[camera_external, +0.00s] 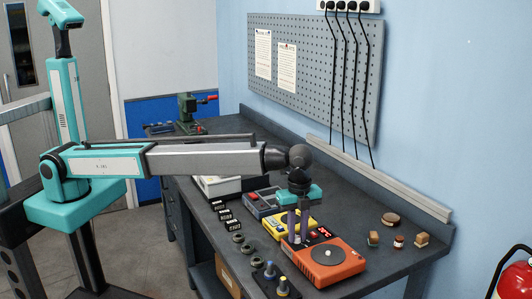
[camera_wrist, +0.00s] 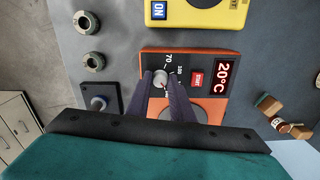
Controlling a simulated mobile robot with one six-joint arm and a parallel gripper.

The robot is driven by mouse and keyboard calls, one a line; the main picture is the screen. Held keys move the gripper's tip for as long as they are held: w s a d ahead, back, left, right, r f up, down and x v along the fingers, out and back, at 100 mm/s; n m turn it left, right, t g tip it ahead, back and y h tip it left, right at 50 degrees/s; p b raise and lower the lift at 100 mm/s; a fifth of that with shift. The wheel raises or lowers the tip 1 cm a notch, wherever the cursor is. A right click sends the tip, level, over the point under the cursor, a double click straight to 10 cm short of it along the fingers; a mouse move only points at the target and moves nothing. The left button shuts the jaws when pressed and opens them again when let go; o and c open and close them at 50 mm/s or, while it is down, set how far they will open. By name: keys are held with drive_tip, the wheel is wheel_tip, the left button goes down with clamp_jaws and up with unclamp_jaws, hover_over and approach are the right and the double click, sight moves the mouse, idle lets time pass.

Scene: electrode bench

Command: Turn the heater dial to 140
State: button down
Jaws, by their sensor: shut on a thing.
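The orange heater (camera_external: 340,270) sits at the near end of the bench, with a round grey hot plate (camera_external: 327,254) on top. In the wrist view its dark panel shows a pale round dial (camera_wrist: 160,79), a red START button (camera_wrist: 197,79) and a red display (camera_wrist: 224,79) reading 20°C. White numbers, including 70, are printed beside the dial; the others are too small to read surely. My gripper (camera_external: 295,238) points down over the panel, its two dark fingers shut on the dial. The fingers hide part of the dial and its scale, so its setting is unclear.
A yellow device (camera_external: 277,228) stands beside the heater, with a grey one (camera_external: 263,201) beyond it. Small ring-shaped parts and a dark stand (camera_wrist: 100,101) lie left of the heater.

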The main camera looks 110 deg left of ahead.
sight(297, 237)
drive_tip(key=shift+m, duration=0.7)
drive_tip(key=c, duration=1.6)
unclamp_jaws()
drive_tip(key=shift+o, duration=0.2)
drive_tip(key=shift+r, duration=0.15)
wheel_tip(297, 237, up, 14)
drive_tip(key=shift+f+p, duration=0.2)
drive_tip(key=shift+p, duration=0.25)
